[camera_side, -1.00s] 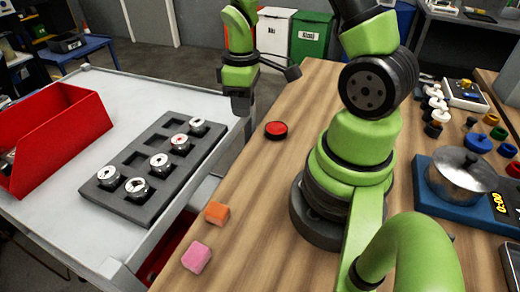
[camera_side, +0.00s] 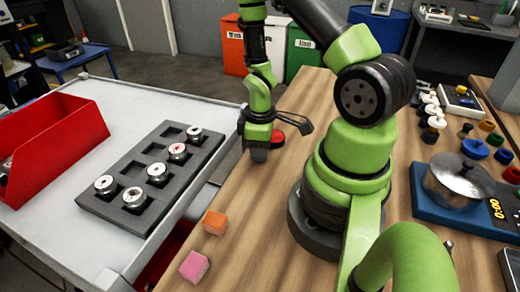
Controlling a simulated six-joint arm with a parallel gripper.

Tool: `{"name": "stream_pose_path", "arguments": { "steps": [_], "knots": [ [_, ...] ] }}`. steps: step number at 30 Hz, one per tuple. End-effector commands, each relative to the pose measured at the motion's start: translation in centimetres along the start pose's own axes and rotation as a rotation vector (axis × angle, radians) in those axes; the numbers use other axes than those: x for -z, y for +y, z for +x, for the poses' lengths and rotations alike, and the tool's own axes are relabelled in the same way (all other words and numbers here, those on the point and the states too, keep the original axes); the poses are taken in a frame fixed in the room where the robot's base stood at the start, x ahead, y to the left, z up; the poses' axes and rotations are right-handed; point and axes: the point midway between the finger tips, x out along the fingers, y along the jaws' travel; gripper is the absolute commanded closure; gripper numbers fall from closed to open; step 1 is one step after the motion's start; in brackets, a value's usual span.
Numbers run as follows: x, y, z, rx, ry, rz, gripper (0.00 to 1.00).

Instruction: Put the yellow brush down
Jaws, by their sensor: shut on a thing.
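My gripper (camera_side: 258,154) points down low over the wooden table (camera_side: 262,215), at the table's left edge and just in front of the red button (camera_side: 278,138), which it partly covers. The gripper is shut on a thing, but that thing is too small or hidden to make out. I see no yellow brush that I can tell for sure in this view. I cannot tell whether the held thing touches the table.
An orange cube (camera_side: 214,222) and a pink cube (camera_side: 194,266) lie on the near table. To the left, a cart (camera_side: 120,95) holds a grey tray (camera_side: 160,148) with several metal parts and a red bin (camera_side: 50,150). A pot (camera_side: 458,180) stands at right.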

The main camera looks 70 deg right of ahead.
Motion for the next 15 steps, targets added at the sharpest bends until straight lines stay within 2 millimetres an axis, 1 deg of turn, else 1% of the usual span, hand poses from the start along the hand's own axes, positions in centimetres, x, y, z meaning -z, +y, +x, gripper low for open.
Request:
{"name": "stream_pose_path", "arguments": {
  "steps": [3, 13, 14, 15],
  "knots": [
    [0.00, 0.00, 0.56, 0.000, 0.000, -0.001, 0.91],
    [0.01, 0.00, 0.82, 0.000, 0.000, 0.000, 0.90],
    [0.02, 0.01, 0.81, -0.001, 0.001, 0.000, 0.67],
    [0.02, 0.01, 0.79, -0.001, 0.001, 0.000, 0.58]
  ]
}}
